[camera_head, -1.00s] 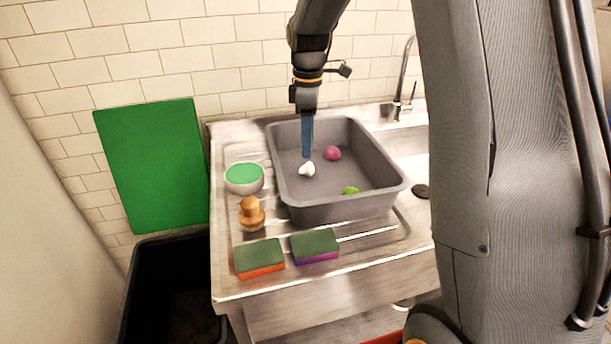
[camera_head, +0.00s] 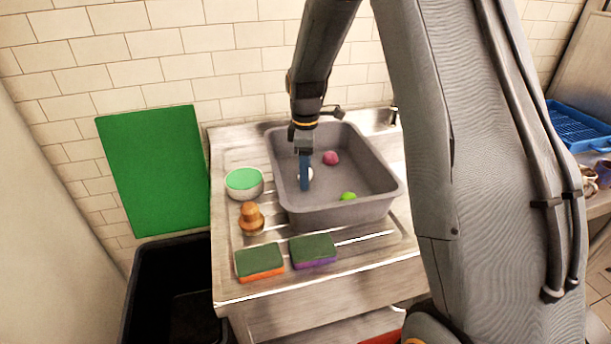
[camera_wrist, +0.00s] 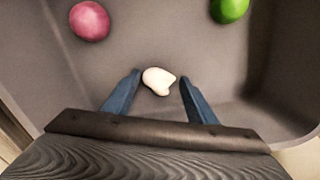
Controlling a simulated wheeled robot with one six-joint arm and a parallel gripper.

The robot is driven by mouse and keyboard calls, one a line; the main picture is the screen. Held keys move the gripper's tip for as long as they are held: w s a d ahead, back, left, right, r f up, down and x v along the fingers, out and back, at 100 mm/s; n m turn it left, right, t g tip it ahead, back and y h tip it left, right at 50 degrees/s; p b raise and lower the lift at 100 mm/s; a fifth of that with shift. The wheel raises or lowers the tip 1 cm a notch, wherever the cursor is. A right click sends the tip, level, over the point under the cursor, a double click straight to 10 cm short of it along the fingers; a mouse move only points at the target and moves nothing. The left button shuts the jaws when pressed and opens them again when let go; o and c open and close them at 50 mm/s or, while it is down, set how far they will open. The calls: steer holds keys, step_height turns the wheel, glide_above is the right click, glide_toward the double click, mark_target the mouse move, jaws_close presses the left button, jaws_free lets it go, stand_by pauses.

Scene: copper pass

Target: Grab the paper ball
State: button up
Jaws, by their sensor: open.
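The white paper ball (camera_wrist: 158,81) lies on the floor of the grey basin. In the wrist view it sits between and slightly beyond the tips of my two blue fingers. My gripper (camera_wrist: 157,82) is open, with a gap on each side of the ball. In the head view my gripper (camera_head: 304,187) points down into the basin, and the fingers partly hide the paper ball (camera_head: 309,174). I cannot tell the exact height of the fingertips above the basin floor.
The grey basin (camera_head: 345,212) also holds a pink ball (camera_head: 330,158) and a green ball (camera_head: 348,197). Its walls surround my gripper.

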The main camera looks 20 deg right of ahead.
steer(key=c, duration=1.1)
steer(key=shift+c, duration=0.2)
steer(key=shift+r, duration=0.15)
